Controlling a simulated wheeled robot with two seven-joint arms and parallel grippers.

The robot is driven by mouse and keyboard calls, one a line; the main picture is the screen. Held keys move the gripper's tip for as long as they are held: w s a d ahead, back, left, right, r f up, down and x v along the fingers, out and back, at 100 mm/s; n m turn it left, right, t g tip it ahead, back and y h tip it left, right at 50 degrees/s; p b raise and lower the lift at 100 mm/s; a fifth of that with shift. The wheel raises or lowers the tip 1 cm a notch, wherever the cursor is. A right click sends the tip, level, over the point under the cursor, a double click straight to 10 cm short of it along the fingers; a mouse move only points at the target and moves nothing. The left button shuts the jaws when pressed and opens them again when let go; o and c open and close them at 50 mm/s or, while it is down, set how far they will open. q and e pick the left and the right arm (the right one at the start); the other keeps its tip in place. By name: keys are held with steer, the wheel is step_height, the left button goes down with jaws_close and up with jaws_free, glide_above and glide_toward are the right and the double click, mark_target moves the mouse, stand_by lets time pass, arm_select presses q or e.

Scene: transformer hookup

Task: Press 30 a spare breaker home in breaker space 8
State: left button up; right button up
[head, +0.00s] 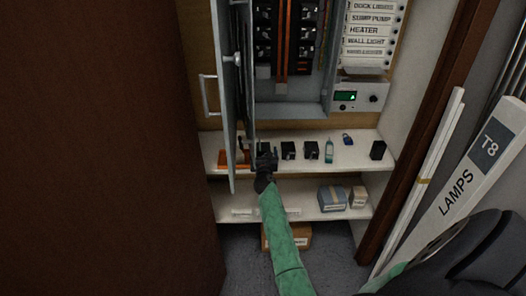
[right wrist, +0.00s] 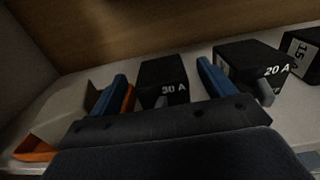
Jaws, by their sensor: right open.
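The spare breaker marked 30 A (right wrist: 162,78) is a black block standing on the upper shelf. It also shows in the head view (head: 264,147), partly hidden by my gripper. My right gripper (head: 266,158) is over the shelf edge, open. In the right wrist view its two blue fingers (right wrist: 162,88) lie on either side of the 30 A breaker, apart from each other; I cannot tell whether they touch it. The breaker panel (head: 290,50) above has its grey door open, with rows of black breakers. I cannot make out space 8. My left gripper is not in view.
Breakers marked 20 A (right wrist: 250,68) and 15 A (right wrist: 303,50) stand to the right. The open panel door (head: 231,100) hangs close left of my gripper. A teal tester (head: 328,151), a padlock (head: 347,139) and a black box (head: 377,150) sit farther right.

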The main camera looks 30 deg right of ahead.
steer(key=shift+x, duration=1.1)
steer(key=shift+c, duration=0.4)
steer(key=c, duration=1)
